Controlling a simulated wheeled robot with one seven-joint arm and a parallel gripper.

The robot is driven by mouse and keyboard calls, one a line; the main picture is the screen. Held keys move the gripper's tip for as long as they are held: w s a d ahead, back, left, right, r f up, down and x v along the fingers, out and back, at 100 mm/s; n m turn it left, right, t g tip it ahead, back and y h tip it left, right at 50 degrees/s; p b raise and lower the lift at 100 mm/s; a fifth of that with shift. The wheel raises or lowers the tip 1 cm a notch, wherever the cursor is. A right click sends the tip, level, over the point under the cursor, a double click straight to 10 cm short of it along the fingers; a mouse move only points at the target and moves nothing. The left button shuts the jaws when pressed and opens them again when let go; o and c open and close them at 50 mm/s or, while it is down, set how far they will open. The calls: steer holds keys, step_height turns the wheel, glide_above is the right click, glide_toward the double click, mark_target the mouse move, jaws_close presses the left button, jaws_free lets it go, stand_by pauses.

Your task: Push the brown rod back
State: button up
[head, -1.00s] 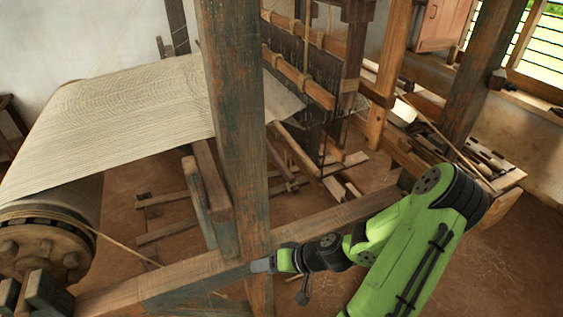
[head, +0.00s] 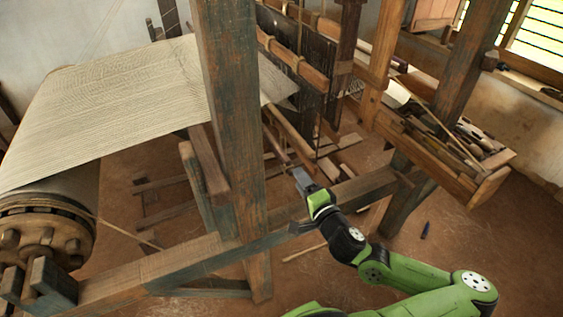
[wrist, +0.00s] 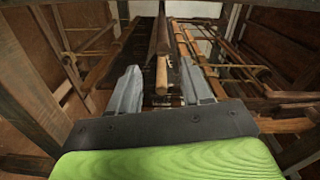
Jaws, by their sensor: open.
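In the wrist view, a brown rod (wrist: 161,76) with a paler near end points toward me between my fingers. Its far part runs into the loom and is hard to make out. My gripper (wrist: 158,64) is open, with one grey finger on each side of the rod's near end. I cannot tell whether either finger touches it. In the head view, my gripper (head: 299,174) is just above the loom's long lower beam, right of the thick front post. I cannot clearly pick out the rod's end there.
The thick wooden post (head: 232,130) stands left of my gripper, and the long lower beam (head: 345,193) passes below it. Cream cloth (head: 110,100) stretches to a roller at left. A wooden tray (head: 440,150) holds loose items at right.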

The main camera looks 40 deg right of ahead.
mark_target(281, 154)
steer(key=x, duration=1.2)
steer(key=shift+w+r, duration=0.1)
steer(key=shift+w, duration=0.25)
steer(key=shift+c, duration=0.5)
jaws_close()
steer(key=shift+b, duration=0.3)
